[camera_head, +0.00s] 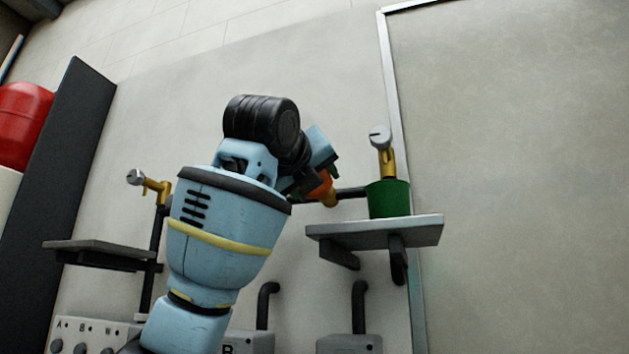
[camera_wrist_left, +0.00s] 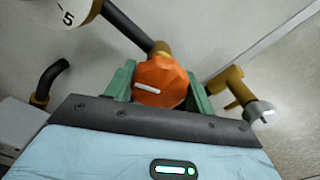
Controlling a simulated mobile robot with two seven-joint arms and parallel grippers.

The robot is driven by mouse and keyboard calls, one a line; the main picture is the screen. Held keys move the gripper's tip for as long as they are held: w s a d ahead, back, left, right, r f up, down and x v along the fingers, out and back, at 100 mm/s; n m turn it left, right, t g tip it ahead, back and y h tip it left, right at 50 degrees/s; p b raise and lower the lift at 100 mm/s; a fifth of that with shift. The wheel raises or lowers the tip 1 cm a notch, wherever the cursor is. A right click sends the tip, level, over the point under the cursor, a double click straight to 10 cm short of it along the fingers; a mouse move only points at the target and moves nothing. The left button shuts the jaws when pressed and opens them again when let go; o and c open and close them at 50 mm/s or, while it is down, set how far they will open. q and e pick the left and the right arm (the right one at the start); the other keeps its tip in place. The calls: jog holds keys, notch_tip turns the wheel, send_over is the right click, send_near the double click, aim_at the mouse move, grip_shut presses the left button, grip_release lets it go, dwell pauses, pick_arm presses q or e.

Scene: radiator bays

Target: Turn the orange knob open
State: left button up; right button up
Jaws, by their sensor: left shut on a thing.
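The orange knob (camera_wrist_left: 160,80) shows in the left wrist view, with a white mark line on its face, on a brass valve body (camera_wrist_left: 160,48) at a dark pipe. My left gripper (camera_wrist_left: 157,86) has its green fingers on both sides of the knob and is shut on it. In the head view the knob (camera_head: 322,188) is partly hidden behind my left gripper (camera_head: 318,172) and wrist. The mark line lies nearly level, tilted slightly down to the right. My right gripper is in neither view.
A green pot (camera_head: 389,199) stands on a shelf (camera_head: 375,231) right of the knob, with a brass valve (camera_head: 387,160) with a grey cap behind it. Another brass valve (camera_head: 155,186) is at left above a dark shelf (camera_head: 100,252). A round dial (camera_wrist_left: 72,10) is near the knob.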

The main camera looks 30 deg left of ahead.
pick_arm(q)
jog(key=n, duration=1.4)
jog(key=shift+n, duration=0.3)
jog(key=n, duration=0.6)
jog(key=shift+f, duration=0.1)
jog(key=n, duration=0.7)
jog(key=shift+n, duration=0.4)
jog(key=n, duration=0.5)
jog(key=shift+d, duration=0.1)
jog(key=n, duration=0.5)
jog(key=shift+n, duration=0.4)
jog(key=n, duration=1)
jog(key=shift+n, duration=0.4)
jog(key=o, duration=1)
